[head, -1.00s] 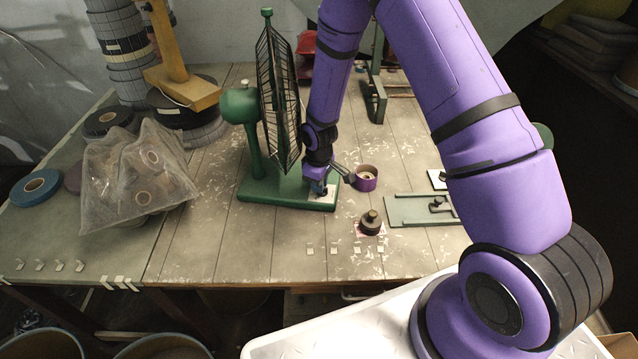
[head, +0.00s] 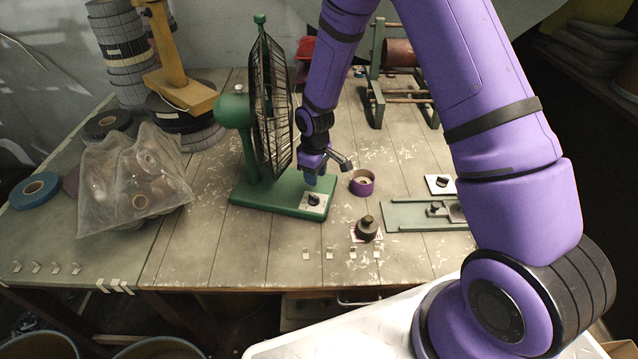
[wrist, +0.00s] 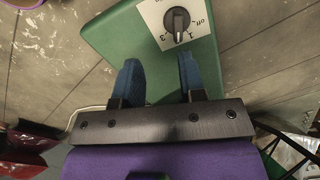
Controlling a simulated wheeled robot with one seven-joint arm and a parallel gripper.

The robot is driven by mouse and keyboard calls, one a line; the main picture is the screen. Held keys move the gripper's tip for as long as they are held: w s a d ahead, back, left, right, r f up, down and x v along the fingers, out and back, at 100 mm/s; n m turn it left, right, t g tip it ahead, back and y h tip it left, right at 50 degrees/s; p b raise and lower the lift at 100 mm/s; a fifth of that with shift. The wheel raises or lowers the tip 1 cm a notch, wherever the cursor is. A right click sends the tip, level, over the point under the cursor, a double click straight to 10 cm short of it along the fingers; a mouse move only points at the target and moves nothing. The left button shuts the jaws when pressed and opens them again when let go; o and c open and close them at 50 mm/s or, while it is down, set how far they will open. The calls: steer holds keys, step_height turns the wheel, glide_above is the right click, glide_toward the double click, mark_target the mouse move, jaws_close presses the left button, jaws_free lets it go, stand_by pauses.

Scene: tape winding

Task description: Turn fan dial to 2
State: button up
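The green desk fan (head: 270,110) stands on the table with its green base (head: 268,196) toward me. The black dial (head: 314,200) sits on a white plate at the base's right end. In the wrist view the dial knob (wrist: 177,22) is uncovered, with "off", "1" and "3" printed around it. The knob's white-marked end lies between "1" and "3"; no "2" is visible there. My gripper (head: 311,180) is just above and behind the dial, apart from it. In the wrist view the two blue fingers of my gripper (wrist: 160,72) are spread, with nothing between them.
A purple tape roll (head: 362,183) stands right of the fan base. A dark knobbed weight (head: 367,230) is in front. A green plate fixture (head: 410,215) and another dial plate (head: 440,184) lie farther right. A bag of tape rolls (head: 135,185) lies at left.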

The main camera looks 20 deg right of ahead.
steer(key=shift+r, duration=1.25)
steer(key=s+d+r+m+t, duration=0.1)
steer(key=s+d+r, duration=0.15)
steer(key=r, duration=0.65)
steer(key=s+d+r+m+t, duration=0.1)
steer(key=s+d+r+m, duration=0.15)
steer(key=r, duration=0.55)
steer(key=s+d+r+t, duration=0.1)
steer(key=s+r, duration=0.3)
steer(key=r, duration=0.5)
steer(key=s+d+r+m, duration=0.1)
steer(key=s+r, duration=0.3)
steer(key=s, duration=0.3)
steer(key=s+d+r+m+t, duration=0.1)
steer(key=s+r+m, duration=0.1)
steer(key=s+r, duration=0.2)
steer(key=s+d+r+m+t, duration=0.1)
steer(key=s+r, duration=0.3)
steer(key=s, duration=0.7)
steer(key=shift+d+r+m, duration=0.2)
steer(key=shift+d+m, duration=0.25)
